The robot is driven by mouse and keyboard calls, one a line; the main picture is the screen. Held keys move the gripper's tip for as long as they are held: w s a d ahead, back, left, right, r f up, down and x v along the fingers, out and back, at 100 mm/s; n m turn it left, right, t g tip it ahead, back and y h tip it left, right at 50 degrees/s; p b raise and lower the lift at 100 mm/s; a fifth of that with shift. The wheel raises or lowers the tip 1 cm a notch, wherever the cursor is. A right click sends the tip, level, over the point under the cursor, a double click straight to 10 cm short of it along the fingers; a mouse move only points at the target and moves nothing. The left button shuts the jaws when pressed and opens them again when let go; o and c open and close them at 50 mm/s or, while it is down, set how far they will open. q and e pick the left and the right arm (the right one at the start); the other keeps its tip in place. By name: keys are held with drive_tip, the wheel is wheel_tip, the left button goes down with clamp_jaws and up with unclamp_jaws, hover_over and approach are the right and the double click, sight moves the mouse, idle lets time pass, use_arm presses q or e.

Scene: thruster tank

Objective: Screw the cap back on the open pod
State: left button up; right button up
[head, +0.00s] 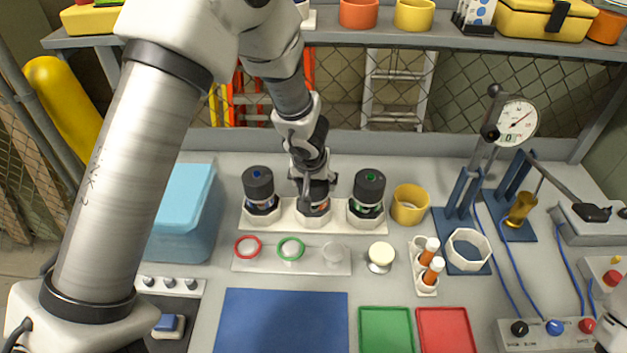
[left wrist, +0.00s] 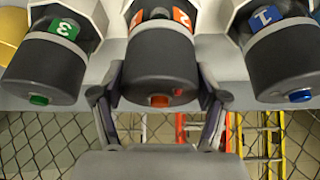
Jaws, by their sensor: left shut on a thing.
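Three dark pods stand upright in a white rack (head: 285,218). The left one is the blue-marked pod 1 (head: 259,187), and the right one is the green-marked pod 3 (head: 368,190); both have dark caps on. My left gripper (head: 315,186) is over the middle, orange-marked pod 2 (head: 316,208) and partly hides it in the head view. In the left wrist view, the fingers of my left gripper (left wrist: 160,105) are shut on the dark cap (left wrist: 160,70), one on each side. The cap sits in line on pod 2, with no clear gap. My right gripper is not in view.
A pale plate (head: 290,268) with a red ring (head: 248,247) and a green ring (head: 291,248) lies in front of the rack. A yellow cup (head: 408,205) stands right of it. A blue bin (head: 183,215) stands left. A gauge press (head: 490,170) is at the right.

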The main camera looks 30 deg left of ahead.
use_arm(q)
drive_tip(key=c, duration=0.4)
